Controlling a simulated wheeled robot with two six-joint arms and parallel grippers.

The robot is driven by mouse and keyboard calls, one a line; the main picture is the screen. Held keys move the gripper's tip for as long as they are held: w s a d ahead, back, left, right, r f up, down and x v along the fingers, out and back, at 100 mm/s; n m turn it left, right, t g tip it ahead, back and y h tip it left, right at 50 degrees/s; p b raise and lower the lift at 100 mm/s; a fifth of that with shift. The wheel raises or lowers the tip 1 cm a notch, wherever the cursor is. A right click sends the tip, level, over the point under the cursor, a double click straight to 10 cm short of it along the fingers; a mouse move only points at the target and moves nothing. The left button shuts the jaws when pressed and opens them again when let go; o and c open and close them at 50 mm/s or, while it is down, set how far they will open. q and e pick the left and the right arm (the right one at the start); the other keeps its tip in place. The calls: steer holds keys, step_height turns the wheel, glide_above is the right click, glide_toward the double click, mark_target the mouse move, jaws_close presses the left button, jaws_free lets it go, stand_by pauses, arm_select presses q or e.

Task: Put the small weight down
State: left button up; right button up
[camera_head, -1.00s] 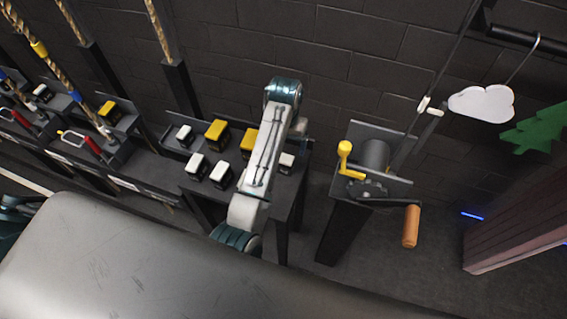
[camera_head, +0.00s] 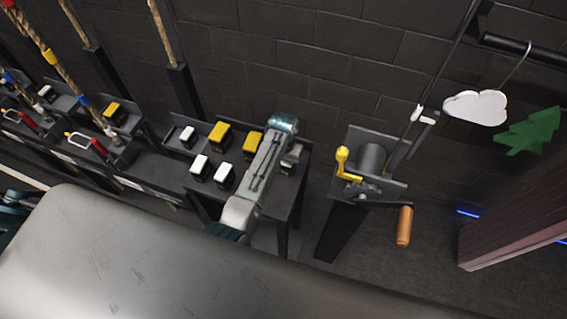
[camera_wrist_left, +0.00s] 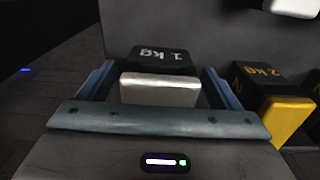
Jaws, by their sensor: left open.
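The small weight is a black block marked 1 kg with a white face (camera_wrist_left: 160,90). In the left wrist view it sits between the two blue-grey fingers of my left gripper (camera_wrist_left: 159,72), which are apart, with a dark gap on each side of it. In the head view my left gripper (camera_head: 291,158) is low at the right end of the weight shelf (camera_head: 275,190), and my own arm partly hides it and the weight there. My right gripper does not show.
Yellow weights (camera_head: 219,135) and white weights (camera_head: 199,167) stand left of the arm. A 2 kg yellow weight (camera_wrist_left: 288,118) is close on the right in the wrist view. A winch with an orange handle (camera_head: 404,226) stands to the right, below a hanging cloud (camera_head: 475,107) and tree (camera_head: 530,132).

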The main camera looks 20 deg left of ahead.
arm_select(q)
steer(key=c, duration=1.7)
steer(key=shift+w+r, duration=0.1)
steer(key=shift+w, duration=0.05)
jaws_close()
